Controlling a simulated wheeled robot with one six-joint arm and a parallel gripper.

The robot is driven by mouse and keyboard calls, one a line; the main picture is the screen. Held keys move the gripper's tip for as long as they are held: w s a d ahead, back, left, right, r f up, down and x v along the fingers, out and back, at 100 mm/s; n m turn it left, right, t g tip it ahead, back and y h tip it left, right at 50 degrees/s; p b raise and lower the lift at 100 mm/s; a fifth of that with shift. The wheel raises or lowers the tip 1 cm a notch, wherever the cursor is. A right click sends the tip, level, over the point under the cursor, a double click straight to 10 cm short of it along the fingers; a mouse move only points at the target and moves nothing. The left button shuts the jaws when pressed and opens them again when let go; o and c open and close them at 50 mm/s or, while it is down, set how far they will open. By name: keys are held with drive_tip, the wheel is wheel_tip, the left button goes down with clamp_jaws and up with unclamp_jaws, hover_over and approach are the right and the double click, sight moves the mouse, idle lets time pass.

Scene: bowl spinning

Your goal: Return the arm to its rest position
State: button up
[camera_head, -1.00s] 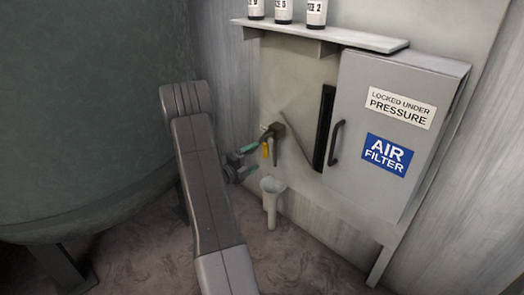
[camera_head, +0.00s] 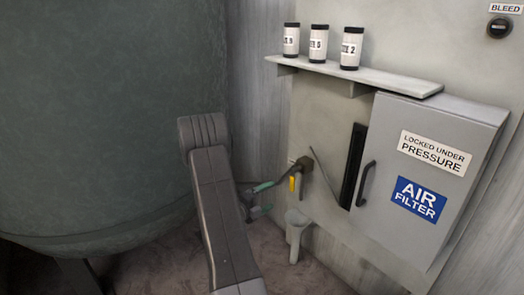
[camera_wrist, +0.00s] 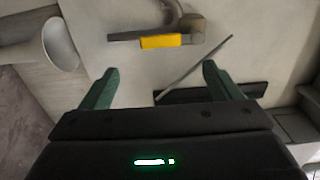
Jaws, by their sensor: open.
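My gripper (camera_head: 262,198) shows in the head view beyond my grey arm, with its green fingers pointing right toward the wall panel. In the wrist view my gripper (camera_wrist: 157,85) has its two green fingers wide apart with nothing between them. A tap with a yellow handle (camera_head: 292,183) is on the panel just right of the fingers. The yellow handle (camera_wrist: 161,41) lies ahead of the fingertips in the wrist view, apart from them. My arm covers part of the gripper in the head view.
A grey cabinet labelled AIR FILTER (camera_head: 428,180) stands right of the tap. A pale funnel (camera_head: 296,218) sits below the tap. A shelf (camera_head: 395,82) above carries three canisters. A large dark green tank (camera_head: 100,110) fills the left. A BLEED knob (camera_head: 499,28) is at upper right.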

sight(291, 184)
drive_tip(key=b+x, duration=0.3)
drive_tip(key=x, duration=0.9)
drive_tip(key=shift+w+d, duration=0.25)
drive_tip(key=shift+d, duration=0.05)
drive_tip(key=shift+a, duration=0.1)
